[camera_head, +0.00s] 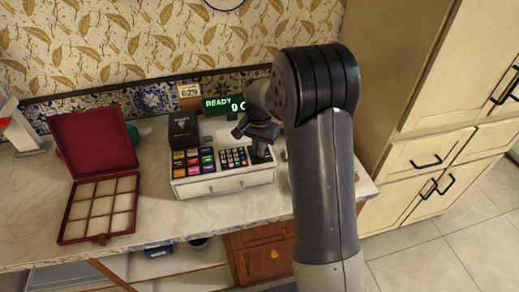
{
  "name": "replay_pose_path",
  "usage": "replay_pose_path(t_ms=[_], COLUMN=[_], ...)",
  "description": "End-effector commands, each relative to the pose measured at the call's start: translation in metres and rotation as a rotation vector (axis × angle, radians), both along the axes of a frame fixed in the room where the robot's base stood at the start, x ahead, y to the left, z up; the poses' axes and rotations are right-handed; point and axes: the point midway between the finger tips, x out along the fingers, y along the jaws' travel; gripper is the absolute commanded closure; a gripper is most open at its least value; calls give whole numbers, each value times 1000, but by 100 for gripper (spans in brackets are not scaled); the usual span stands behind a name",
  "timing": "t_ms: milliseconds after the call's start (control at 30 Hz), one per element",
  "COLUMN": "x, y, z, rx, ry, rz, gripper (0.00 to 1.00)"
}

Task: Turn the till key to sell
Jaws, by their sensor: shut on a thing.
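The till (222,182) stands on the counter, with coloured buttons on its left, a keypad (233,157) on its right and a drawer front below. Its raised display (222,106) reads "READY" in green, with a figure partly covered by my arm. My gripper (261,148) is at the right side of the till's top, just right of the keypad, pointing down. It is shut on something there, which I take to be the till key. The key itself and its position marks are hidden behind the fingers.
An open red box (100,240) with pale compartments lies left of the till. The marble counter (155,215) is clear between them. A tiled, papered wall rises close behind. A tall cream cabinet (425,160) stands at the right.

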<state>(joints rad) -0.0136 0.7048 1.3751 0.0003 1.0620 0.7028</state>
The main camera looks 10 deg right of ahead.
Motion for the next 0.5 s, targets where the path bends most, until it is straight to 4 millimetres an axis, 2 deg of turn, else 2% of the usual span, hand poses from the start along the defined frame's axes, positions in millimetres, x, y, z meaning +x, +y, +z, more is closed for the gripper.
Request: replay_pose_path(t_ms=[500], x=[1], y=[1], z=[1], rx=[-1], ry=[-2], rz=[-97], gripper=[100])
